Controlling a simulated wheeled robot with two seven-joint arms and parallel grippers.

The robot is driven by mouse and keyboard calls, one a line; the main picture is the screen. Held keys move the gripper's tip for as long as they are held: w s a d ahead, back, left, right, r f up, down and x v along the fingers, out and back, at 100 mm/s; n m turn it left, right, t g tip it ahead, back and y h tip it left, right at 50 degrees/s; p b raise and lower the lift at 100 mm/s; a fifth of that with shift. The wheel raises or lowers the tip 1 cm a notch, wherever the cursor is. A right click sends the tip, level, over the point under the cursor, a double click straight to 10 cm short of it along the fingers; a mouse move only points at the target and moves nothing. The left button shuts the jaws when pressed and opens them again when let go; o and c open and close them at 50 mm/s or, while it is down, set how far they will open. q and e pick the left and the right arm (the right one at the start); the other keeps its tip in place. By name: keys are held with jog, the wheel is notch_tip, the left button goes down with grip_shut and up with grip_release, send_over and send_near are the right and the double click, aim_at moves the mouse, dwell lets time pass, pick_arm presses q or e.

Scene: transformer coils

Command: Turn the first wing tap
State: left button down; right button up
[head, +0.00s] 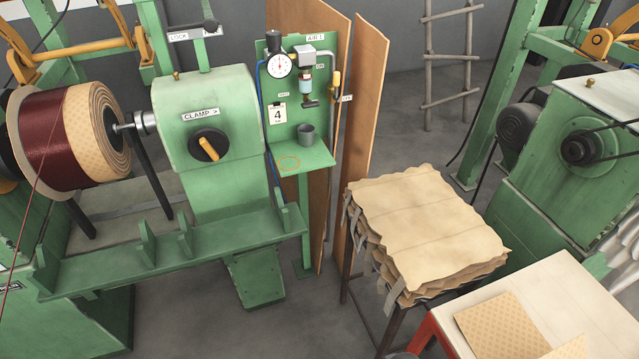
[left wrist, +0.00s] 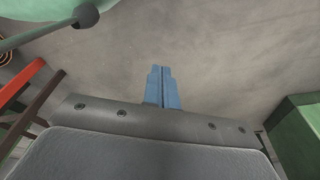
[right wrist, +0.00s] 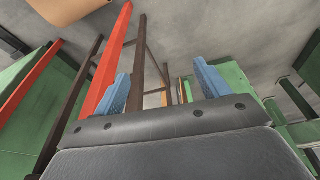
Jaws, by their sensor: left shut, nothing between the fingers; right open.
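In the head view a green air panel (head: 259,100) stands behind the clamp headstock, with a label reading AIR 1. It carries a round dial gauge (head: 279,65), a grey box with a pale blue bowl (head: 306,86), and a small dark fitting (head: 310,103) below the bowl. A yellow-handled part (head: 335,82) sits at its right edge. I cannot tell which of these is the wing tap. My left gripper (left wrist: 161,70) is shut and empty over grey floor in the left wrist view. My right gripper (right wrist: 160,75) is open and empty. Neither gripper shows in the head view.
The green headstock (head: 215,95) with a yellow-handled CLAMP knob (head: 208,146) and a wound coil (head: 75,140) fill the left. A grey cup (head: 305,132) stands on the panel's shelf. A paper stack (head: 425,215) and a pale table (head: 540,290) stand at right.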

jog(key=w+r+t, duration=0.1)
jog(key=w+r, duration=0.3)
jog(key=r, duration=0.8)
jog(key=n+t+y+p, duration=0.2)
jog(key=t+y, duration=0.3)
jog(key=t, duration=0.8)
send_near(312, 105)
jog(key=w, duration=0.2)
pick_arm(q)
jog(key=s+a+f+p, duration=0.1)
jog(key=s+f, duration=0.1)
jog(key=s, duration=0.3)
jog(key=s+a+f+p, duration=0.1)
jog(key=s+a+f, duration=0.1)
jog(key=s, duration=0.3)
jog(key=shift+a+f+p, duration=0.3)
jog(key=shift+f+p, duration=0.1)
pick_arm(e)
jog(key=shift+a+x, duration=0.2)
jog(key=shift+x, duration=1.7)
jog(key=shift+a+x, duration=0.2)
jog(key=shift+x, duration=1.7)
jog(key=shift+s, duration=0.15)
